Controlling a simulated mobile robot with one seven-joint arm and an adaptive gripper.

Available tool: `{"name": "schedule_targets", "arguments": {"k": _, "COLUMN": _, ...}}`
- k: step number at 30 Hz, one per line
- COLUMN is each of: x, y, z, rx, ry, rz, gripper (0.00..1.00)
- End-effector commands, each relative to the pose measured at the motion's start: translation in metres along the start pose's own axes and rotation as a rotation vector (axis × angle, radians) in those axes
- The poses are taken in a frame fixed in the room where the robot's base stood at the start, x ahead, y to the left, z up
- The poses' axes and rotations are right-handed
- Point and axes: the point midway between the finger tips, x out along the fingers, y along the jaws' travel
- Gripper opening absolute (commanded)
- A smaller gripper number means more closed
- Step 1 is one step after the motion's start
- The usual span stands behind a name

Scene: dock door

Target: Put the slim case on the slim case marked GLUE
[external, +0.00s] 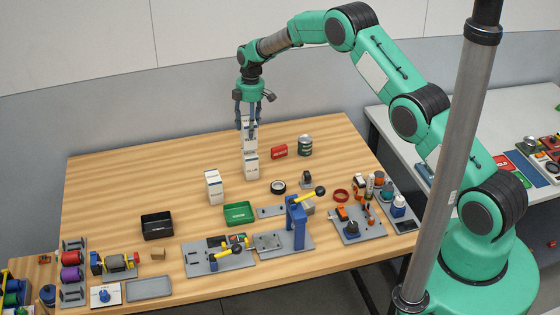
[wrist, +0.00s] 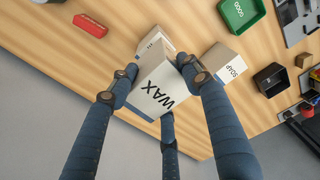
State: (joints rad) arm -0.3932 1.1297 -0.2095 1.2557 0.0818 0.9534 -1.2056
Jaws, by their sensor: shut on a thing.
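My gripper (external: 249,122) is shut on a slim white case with WAX on it (wrist: 158,90), held between its fingers in the wrist view. In the external view this held case (external: 250,139) is upright, right above another white case (external: 251,166) standing on the table. I cannot tell whether the two touch. The lower case (wrist: 154,40) is mostly hidden behind the held one in the wrist view, and its label cannot be read. A third case (external: 213,187), marked SOAP in the wrist view (wrist: 226,66), stands apart to the left.
A green tray (external: 239,215) and a black bin (external: 157,226) are nearer the front. Fixtures and tools crowd the front edge. The table's back left is clear.

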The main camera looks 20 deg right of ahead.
Motion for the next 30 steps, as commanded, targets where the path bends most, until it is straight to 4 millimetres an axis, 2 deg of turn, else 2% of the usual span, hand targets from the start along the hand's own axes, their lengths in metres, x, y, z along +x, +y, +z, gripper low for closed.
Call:
{"name": "schedule_targets", "arguments": {"k": 11, "x": 0.032, "y": 0.001, "z": 0.002, "rx": 0.001, "ry": -0.001, "rz": 0.0, "gripper": 0.0}}
{"name": "schedule_targets", "arguments": {"k": 25, "x": 0.037, "y": 0.001, "z": 0.002, "rx": 0.001, "ry": 0.0, "rz": 0.001, "gripper": 0.0}}
{"name": "schedule_targets", "arguments": {"k": 26, "x": 0.037, "y": 0.001, "z": 0.003, "rx": 0.001, "ry": -0.001, "rz": 0.001, "gripper": 0.54}}
{"name": "schedule_targets", "arguments": {"k": 28, "x": 0.037, "y": 0.001, "z": 0.003, "rx": 0.001, "ry": -0.001, "rz": 0.0, "gripper": 0.68}}
{"name": "schedule_targets", "arguments": {"k": 30, "x": 0.036, "y": 0.001, "z": 0.003, "rx": 0.001, "ry": -0.001, "rz": 0.001, "gripper": 0.69}}
